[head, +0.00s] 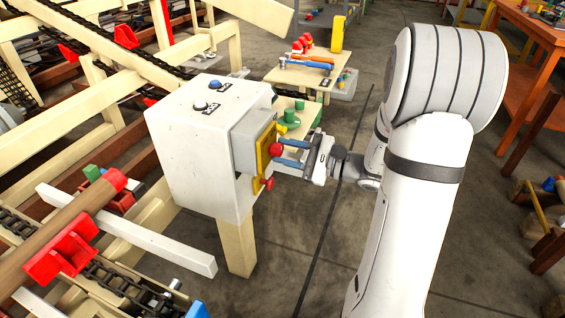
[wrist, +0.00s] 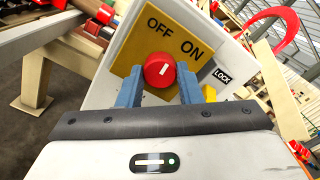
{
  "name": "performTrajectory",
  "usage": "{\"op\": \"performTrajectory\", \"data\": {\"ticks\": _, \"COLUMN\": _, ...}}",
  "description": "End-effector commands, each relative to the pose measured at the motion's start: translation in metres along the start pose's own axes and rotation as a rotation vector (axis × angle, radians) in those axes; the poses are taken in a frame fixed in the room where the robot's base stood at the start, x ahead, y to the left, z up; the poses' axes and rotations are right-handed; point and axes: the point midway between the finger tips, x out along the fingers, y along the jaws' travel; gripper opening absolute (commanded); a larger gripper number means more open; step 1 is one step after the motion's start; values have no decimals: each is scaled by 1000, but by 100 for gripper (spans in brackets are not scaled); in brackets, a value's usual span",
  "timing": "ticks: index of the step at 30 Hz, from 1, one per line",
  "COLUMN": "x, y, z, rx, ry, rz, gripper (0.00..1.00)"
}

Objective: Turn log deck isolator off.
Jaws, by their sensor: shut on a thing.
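The isolator is a grey-white box (head: 200,150) on a cream post. A yellow plate (wrist: 137,43) on its side face reads OFF and ON. Its round red knob (wrist: 160,70) has a short white mark, near upright in the wrist view. I cannot tell for sure which word the mark points at. The knob also shows in the head view (head: 276,149). My gripper (head: 284,153) has its blue fingers on either side of the knob and is shut on it. The fingers also show in the wrist view (wrist: 160,92).
A second red knob (head: 267,183) sits lower on the box face. A LOCK label (wrist: 222,76) is beside the plate. A log deck with chains and a log (head: 60,228) lies left. A small table (head: 290,75) with tools stands behind.

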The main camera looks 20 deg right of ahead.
Motion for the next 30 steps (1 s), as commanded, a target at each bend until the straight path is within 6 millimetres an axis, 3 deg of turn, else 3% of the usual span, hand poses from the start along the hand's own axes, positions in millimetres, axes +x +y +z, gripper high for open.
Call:
{"op": "performTrajectory", "data": {"ticks": 1, "x": -3, "y": 4, "z": -8, "rx": -44, "ry": 9, "rz": -4, "gripper": 9}}
{"op": "performTrajectory", "data": {"ticks": 18, "x": -3, "y": 3, "z": -8, "rx": -533, "ry": 11, "rz": -3, "gripper": 9}}
{"op": "performTrajectory", "data": {"ticks": 30, "x": -3, "y": 1, "z": -5, "rx": -689, "ry": 12, "rz": -2, "gripper": 9}}
